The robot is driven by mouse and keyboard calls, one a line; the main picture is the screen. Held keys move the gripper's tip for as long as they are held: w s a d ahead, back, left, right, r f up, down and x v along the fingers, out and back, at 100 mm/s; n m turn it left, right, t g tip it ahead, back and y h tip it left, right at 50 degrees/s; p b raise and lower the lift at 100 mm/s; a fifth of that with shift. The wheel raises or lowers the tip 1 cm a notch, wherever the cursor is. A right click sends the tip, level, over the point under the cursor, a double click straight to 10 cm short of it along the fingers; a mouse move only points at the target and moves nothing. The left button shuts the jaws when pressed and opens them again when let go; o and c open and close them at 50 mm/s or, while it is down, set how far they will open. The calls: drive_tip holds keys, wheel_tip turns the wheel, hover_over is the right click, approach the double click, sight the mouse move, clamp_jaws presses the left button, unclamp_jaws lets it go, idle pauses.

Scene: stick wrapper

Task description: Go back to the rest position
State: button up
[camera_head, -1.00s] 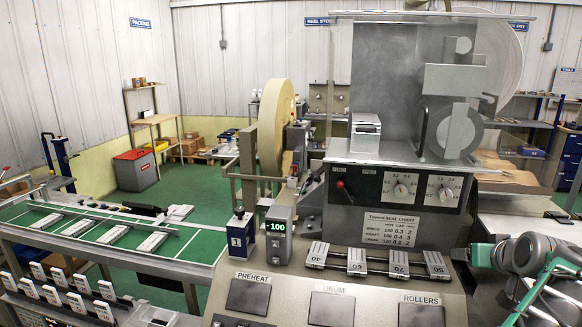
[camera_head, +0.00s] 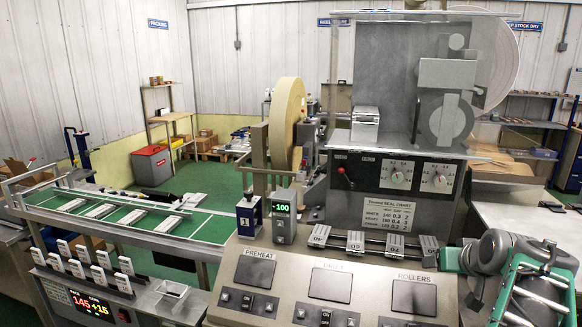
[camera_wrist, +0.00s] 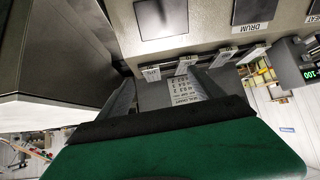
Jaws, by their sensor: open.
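My arm shows at the right edge of the head view, with grey joints and green-trimmed links, beside the wrapping machine (camera_head: 395,165). In the wrist view my gripper (camera_wrist: 178,92) has two grey fingers spread apart, with nothing seen between them. A wide green part of my own with a black edge fills the bottom of that view. Beyond the fingers, apart from them, are the machine's seal chart (camera_wrist: 185,90) and its sliding blocks (camera_wrist: 186,65). The fingertips cannot be made out in the head view.
The sloped control panel (camera_head: 325,255) stands in front of the machine, left of my arm. A green conveyor (camera_head: 130,220) runs along the left. A grey bench (camera_head: 515,215) lies behind my arm.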

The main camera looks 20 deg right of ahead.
drive_tip(key=a+f+n+g+y+b, duration=0.15)
drive_tip(key=a+f, duration=0.35)
drive_tip(key=a, duration=0.5)
drive_tip(key=a+f+n+g+y+b, duration=0.1)
drive_tip(key=a+f+b, duration=0.3)
drive_tip(key=a, duration=0.6)
drive_tip(key=a+f+n+g+y+b, duration=0.1)
drive_tip(key=a+f, duration=0.5)
drive_tip(key=a, duration=0.4)
drive_tip(key=s+a+f+n+g+b, duration=0.1)
drive_tip(key=s+a+f+g, duration=0.1)
drive_tip(key=s+a+f, duration=0.3)
drive_tip(key=s+a, duration=0.2)
drive_tip(key=shift+s+f+n, duration=0.3)
drive_tip(key=shift+f+n, duration=0.05)
drive_tip(key=shift+f, duration=0.05)
